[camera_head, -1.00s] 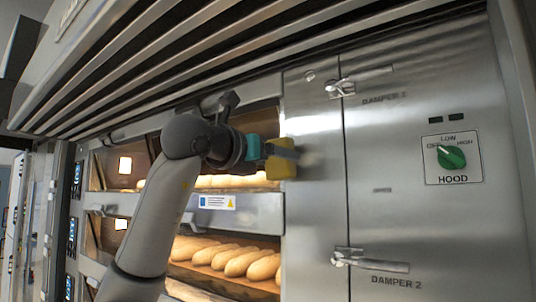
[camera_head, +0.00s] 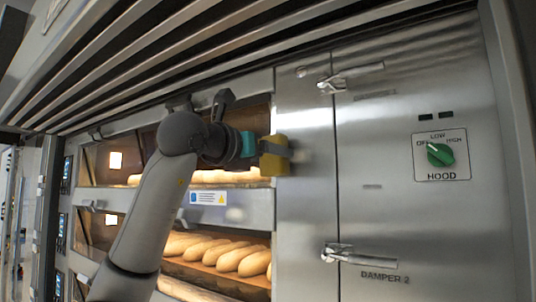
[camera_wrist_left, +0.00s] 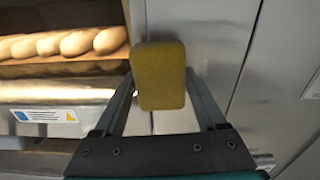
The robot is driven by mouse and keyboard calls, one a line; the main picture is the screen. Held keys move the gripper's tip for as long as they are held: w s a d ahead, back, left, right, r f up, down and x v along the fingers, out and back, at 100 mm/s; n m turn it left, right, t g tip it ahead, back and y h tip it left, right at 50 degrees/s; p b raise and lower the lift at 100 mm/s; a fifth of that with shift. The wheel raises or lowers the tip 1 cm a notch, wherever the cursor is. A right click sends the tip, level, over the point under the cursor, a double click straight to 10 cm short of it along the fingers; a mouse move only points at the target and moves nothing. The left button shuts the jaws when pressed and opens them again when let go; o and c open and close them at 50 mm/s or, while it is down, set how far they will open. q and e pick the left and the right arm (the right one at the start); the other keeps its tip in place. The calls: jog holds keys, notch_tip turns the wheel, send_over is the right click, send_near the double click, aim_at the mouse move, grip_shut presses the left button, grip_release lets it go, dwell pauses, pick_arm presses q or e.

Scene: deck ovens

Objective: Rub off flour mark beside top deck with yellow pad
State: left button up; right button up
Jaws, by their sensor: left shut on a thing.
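The yellow pad (camera_head: 275,167) is against or very near the steel panel (camera_head: 306,215) just right of the top deck opening (camera_head: 218,178). My left gripper (camera_head: 271,149) is shut on the pad. In the left wrist view the pad (camera_wrist_left: 160,75) sits between the two fingers, its broad face toward the camera. A faint pale smudge (camera_head: 300,156), seemingly the flour mark, shows just right of the pad; anything behind the pad is hidden. My right gripper is not in view.
A damper latch (camera_head: 350,77) sticks out at upper right and another (camera_head: 358,256) at lower right. A green hood knob (camera_head: 440,154) is farther right. Loaves (camera_head: 230,258) lie in the lower deck. Slanted metal slats (camera_head: 150,65) hang above.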

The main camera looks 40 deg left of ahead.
aim_at(297, 156)
pick_arm(q)
jog(key=shift+w+a+p, duration=0.1)
jog(key=shift+w+p, duration=0.2)
jog(key=shift+w, duration=0.4)
jog(key=shift+w+d, duration=0.1)
jog(key=shift+d, duration=1.8)
jog(key=shift+w+d+p, duration=0.2)
jog(key=shift+d+p, duration=0.1)
jog(key=shift+d, duration=0.65)
jog(key=shift+w+d+p, duration=0.15)
jog(key=shift+d+p, duration=0.1)
jog(key=shift+d, duration=0.65)
jog(key=shift+s+a, duration=0.15)
jog(key=shift+a, duration=0.8)
jog(key=shift+s+a, duration=0.1)
jog(key=shift+a, duration=0.85)
jog(key=shift+s+a, duration=0.15)
jog(key=shift+a, duration=1.75)
jog(key=shift+s, duration=0.1)
